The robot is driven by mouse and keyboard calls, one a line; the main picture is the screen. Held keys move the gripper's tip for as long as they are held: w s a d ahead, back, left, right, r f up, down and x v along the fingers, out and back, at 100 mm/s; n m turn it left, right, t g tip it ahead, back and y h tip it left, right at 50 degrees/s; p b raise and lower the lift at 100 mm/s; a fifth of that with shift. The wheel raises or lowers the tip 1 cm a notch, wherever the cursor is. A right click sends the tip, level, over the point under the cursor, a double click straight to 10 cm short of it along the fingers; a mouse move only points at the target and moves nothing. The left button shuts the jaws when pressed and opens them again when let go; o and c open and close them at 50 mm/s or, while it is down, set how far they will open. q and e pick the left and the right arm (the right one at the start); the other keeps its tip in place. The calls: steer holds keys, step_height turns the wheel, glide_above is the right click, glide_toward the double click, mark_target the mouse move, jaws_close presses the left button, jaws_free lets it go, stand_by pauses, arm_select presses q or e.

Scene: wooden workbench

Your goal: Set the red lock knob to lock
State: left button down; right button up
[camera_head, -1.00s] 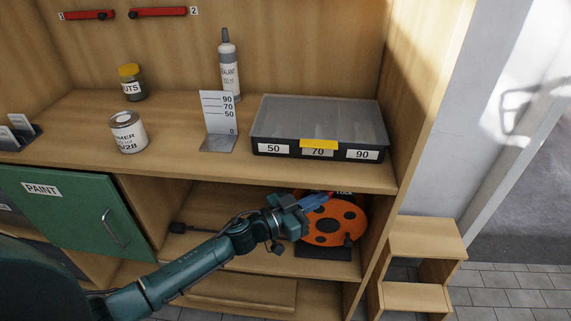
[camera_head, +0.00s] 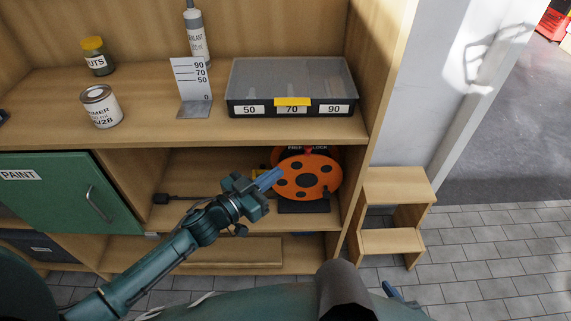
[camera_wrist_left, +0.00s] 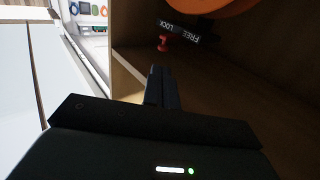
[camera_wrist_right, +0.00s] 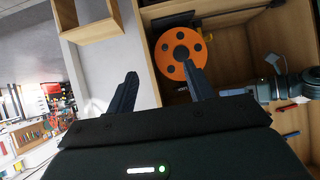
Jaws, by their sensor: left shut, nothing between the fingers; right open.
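The red lock knob (camera_wrist_left: 163,43) shows in the left wrist view, beside a black plate marked FREE and LOCK (camera_wrist_left: 182,31). The plate's lettering is upside down there. I cannot tell the knob's setting. The orange reel (camera_head: 307,178) with dark holes stands on the shelf under the worktop; it also shows in the right wrist view (camera_wrist_right: 181,52). My left gripper (camera_head: 270,178) is shut and empty at the reel's left side. Its tips (camera_wrist_left: 157,72) appear just short of the knob, apart from it. My right gripper (camera_wrist_right: 160,82) is open and empty, outside the shelf.
The worktop (camera_head: 150,125) is above the reel, and the shelf's right side wall (camera_head: 358,185) is close beside it. A wooden step stool (camera_head: 395,187) stands to the right. A green paint cabinet door (camera_head: 75,205) is at the left. The organizer box (camera_head: 292,87) sits on the worktop.

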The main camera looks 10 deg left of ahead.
arm_select(q)
steer(key=shift+v, duration=2.65)
steer(key=s+f+n+g+y+p, duration=0.2)
steer(key=s+f+y, duration=0.5)
steer(key=s, duration=0.8)
steer(key=shift+f+n+g, duration=0.2)
steer(key=shift+n+g, duration=0.7)
steer(key=shift+n, duration=0.3)
steer(key=shift+s, duration=0.1)
